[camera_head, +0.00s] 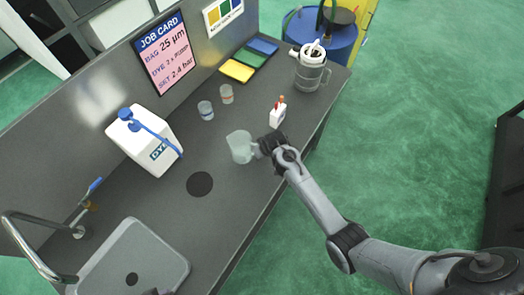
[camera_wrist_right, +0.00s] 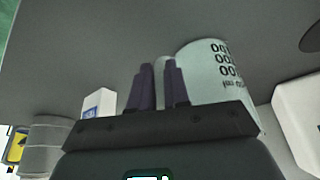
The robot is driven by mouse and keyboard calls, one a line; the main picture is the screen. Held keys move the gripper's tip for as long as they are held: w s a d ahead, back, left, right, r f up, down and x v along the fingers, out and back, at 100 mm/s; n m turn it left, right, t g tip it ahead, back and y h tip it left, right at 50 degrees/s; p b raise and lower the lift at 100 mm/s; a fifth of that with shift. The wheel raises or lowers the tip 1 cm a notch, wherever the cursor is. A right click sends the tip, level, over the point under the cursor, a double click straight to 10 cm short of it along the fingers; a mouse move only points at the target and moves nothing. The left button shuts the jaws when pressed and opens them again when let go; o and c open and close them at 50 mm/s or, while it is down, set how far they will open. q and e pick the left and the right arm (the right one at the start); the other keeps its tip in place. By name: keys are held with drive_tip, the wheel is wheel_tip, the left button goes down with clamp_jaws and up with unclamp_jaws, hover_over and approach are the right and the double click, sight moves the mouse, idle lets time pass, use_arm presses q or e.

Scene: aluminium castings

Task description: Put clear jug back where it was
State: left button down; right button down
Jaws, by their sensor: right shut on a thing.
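The clear jug (camera_head: 240,147) is a translucent measuring jug over the grey bench, right of the white dye container. My right gripper (camera_head: 262,147) is shut on the jug's handle side. In the right wrist view, the two dark fingers (camera_wrist_right: 158,85) are close together beside the jug (camera_wrist_right: 212,75), which shows printed graduations. The handle is mostly hidden by the fingers. I cannot tell whether the jug's base touches the bench. A dark round mark (camera_head: 200,184) lies on the bench to the lower left of the jug. My left gripper is not clearly in view.
The white dye container (camera_head: 146,141) with blue caps stands at left. Two small cups (camera_head: 206,110) (camera_head: 227,93) stand behind the jug. A sink (camera_head: 150,260) is at lower left.

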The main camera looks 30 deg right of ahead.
drive_tip(key=c, duration=1.1)
unclamp_jaws()
drive_tip(key=p+v, duration=0.1)
drive_tip(key=v, duration=1.1)
drive_tip(key=s+a+r+n, duration=0.1)
drive_tip(key=s, duration=1.2)
drive_tip(key=s+a+r+g, duration=0.1)
drive_tip(key=s+a+r, duration=0.1)
drive_tip(key=s, duration=1)
drive_tip(key=shift+s+n, duration=0.4)
drive_tip(key=shift+r, duration=0.2)
